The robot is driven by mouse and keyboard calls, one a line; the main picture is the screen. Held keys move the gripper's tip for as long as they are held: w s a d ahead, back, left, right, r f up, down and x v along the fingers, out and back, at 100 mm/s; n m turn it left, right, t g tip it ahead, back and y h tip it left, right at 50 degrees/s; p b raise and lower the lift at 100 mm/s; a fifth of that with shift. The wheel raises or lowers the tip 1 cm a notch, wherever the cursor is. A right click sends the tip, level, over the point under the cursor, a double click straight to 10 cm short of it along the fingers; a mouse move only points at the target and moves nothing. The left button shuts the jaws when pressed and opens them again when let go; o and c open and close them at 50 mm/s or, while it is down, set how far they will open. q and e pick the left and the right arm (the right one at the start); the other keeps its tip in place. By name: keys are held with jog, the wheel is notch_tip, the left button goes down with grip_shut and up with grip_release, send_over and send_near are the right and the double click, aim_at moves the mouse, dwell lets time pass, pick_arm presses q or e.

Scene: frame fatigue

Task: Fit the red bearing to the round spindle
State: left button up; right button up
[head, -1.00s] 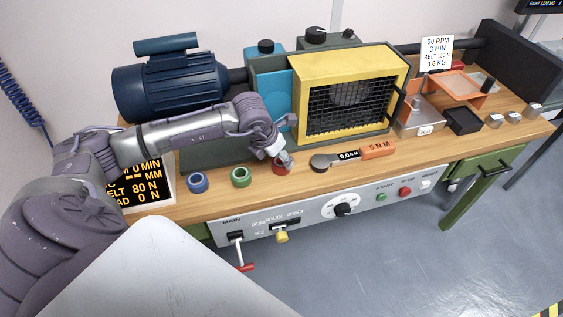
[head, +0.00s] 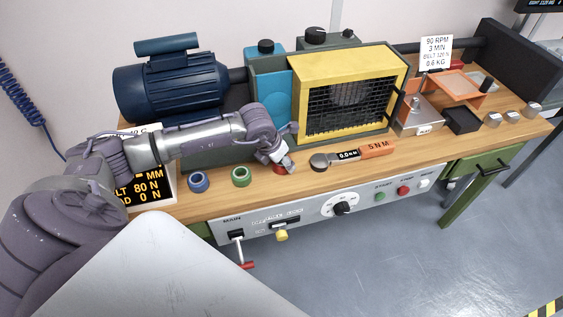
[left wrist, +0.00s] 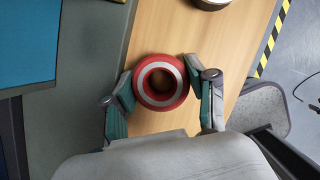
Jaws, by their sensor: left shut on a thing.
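The red bearing (left wrist: 161,80) is a red ring with a pale inner band and a dark centre hole. It lies on or just above the wooden bench, with my left gripper (left wrist: 160,85) shut on it, one finger on each side. In the head view the red bearing (head: 279,169) is partly hidden under my left gripper (head: 284,165), in front of the yellow guard. The round spindle cannot be made out in either view. My right gripper is not in view.
A blue ring (head: 198,181) and a green ring (head: 241,176) lie to the left. A torque wrench (head: 352,155) lies to the right. Behind stand the yellow mesh guard (head: 352,55) and a blue motor (head: 170,88). A control panel (head: 300,215) fronts the bench.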

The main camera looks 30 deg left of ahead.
pick_arm(q)
jog(key=shift+r, duration=0.15)
jog(key=r, duration=0.1)
jog(key=r+b, duration=0.1)
jog(key=r, duration=0.2)
jog(key=shift+w+d+b, duration=0.2)
jog(key=shift+d+b, duration=0.15)
jog(key=shift+b, duration=0.05)
jog(key=w+d+r+b, duration=0.2)
jog(key=d+r, duration=0.4)
jog(key=d, duration=0.4)
jog(key=shift+w+d+r, duration=0.25)
jog(key=shift+w+r, duration=0.1)
jog(key=shift+w, duration=0.2)
